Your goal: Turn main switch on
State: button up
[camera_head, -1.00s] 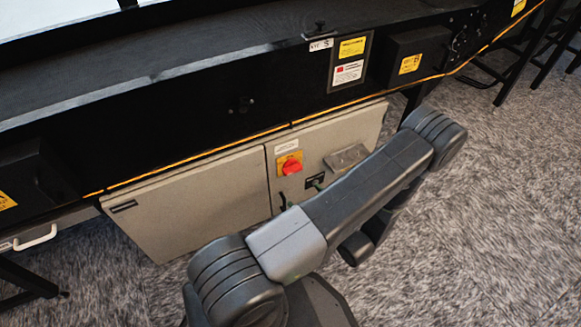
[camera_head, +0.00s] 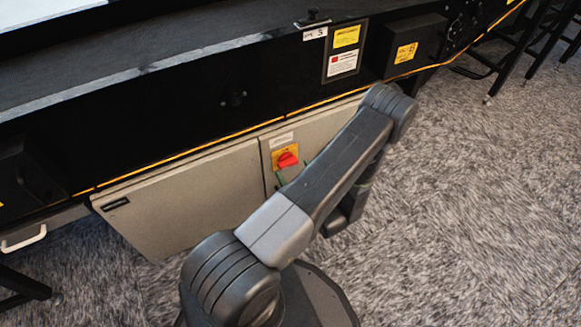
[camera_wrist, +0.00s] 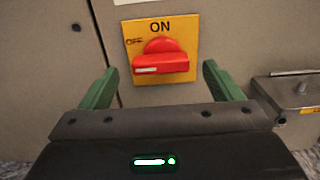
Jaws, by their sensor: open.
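The main switch is a red rotary knob (camera_wrist: 160,58) on a yellow plate (camera_wrist: 187,30) fixed to a grey cabinet door. "ON" is printed at the top of the plate and "OFF" at its upper left. The knob's bar lies horizontal, with its white mark at the left end. The red knob (camera_head: 287,160) also shows in the head view, just beyond my arm. My gripper (camera_wrist: 160,73) is open and empty. Its green fingers stand left and right of the plate, pointing toward the door; contact cannot be told. In the head view my arm hides most of it.
The grey cabinet (camera_head: 185,200) hangs below the black conveyor frame (camera_head: 190,115). A metal latch box (camera_wrist: 290,92) sticks out to the right of the switch, close to the right finger. Grey carpet (camera_head: 460,200) lies open to the right.

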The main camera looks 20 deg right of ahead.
aim_at(290, 165)
jog(key=shift+w+a, duration=0.15)
jog(key=shift+w, duration=1.55)
jog(key=c, duration=1)
